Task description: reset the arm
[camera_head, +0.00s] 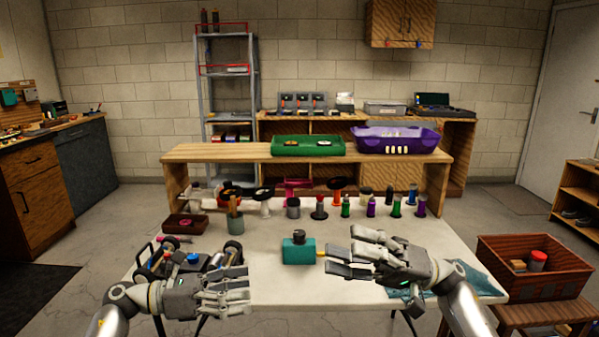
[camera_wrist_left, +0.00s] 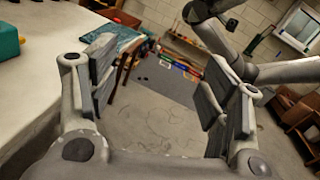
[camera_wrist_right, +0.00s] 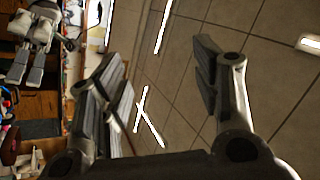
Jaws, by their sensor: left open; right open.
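Several coloured bottles and spools stand along the table's back, below a wooden shelf (camera_head: 215,152) with a green tray (camera_head: 308,152) and a purple basket (camera_head: 397,146). A brown crate (camera_head: 535,285) is at the right. A teal cloth (camera_head: 480,283) lies by the right edge.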

